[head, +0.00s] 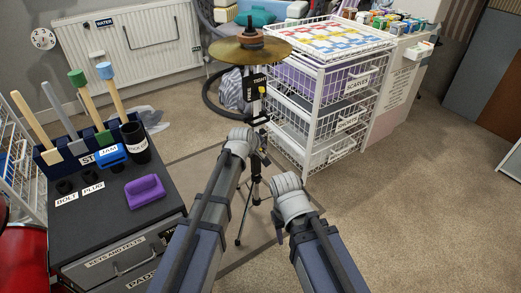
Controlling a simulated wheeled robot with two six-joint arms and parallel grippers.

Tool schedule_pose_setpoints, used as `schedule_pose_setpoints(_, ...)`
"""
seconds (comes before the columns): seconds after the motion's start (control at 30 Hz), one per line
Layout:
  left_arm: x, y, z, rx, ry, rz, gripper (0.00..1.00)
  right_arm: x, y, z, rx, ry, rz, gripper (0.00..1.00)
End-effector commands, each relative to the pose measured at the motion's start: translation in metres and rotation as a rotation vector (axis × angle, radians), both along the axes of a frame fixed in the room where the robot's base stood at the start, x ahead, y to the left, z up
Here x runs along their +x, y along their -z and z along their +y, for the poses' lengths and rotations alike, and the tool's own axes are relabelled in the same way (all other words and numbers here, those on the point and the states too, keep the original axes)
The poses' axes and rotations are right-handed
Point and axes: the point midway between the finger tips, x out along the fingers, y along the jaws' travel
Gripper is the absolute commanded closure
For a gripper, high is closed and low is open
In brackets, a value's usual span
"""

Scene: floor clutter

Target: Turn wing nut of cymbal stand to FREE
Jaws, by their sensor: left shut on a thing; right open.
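The cymbal stand (256,190) stands upright on its tripod legs in the middle of the floor. A brass cymbal (228,52) sits at its top. Below the cymbal is a black block with a TIGHT label (259,83). A small yellow part (262,91), possibly the wing nut, shows beside the block. My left gripper (260,119) is at the stand's pole below the block and shut on the stand; its wrist partly hides the grip. My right gripper (279,227) is open, lower and to the right of the pole, mostly hidden behind its own wrist.
A dark cabinet (150,209) with a rack of handled tools, a purple block (145,191) and a black cup (135,143) stands left. A white wire basket tower (310,120) stands close behind the stand on the right. The right floor is clear.

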Motion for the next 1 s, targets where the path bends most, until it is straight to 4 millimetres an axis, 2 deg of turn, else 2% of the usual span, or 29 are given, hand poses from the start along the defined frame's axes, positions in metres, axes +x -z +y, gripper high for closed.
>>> schedule_pose_setpoints(0.27, -0.003, 0.008, 0.003, -0.109, -0.002, -0.080, 1.00, 0.000, 0.026, 0.000, 0.000, 0.001, -0.001, 0.50)
schedule_pose_setpoints(0.7, -0.003, 0.011, 0.004, -0.364, -0.001, -0.264, 1.00, 0.001, 0.080, 0.000, 0.002, 0.000, -0.005, 0.50)
schedule_pose_setpoints(1.0, -0.003, 0.009, 0.004, -0.464, 0.000, -0.337, 1.00, 0.001, 0.100, 0.000, 0.002, 0.000, -0.005, 0.50)
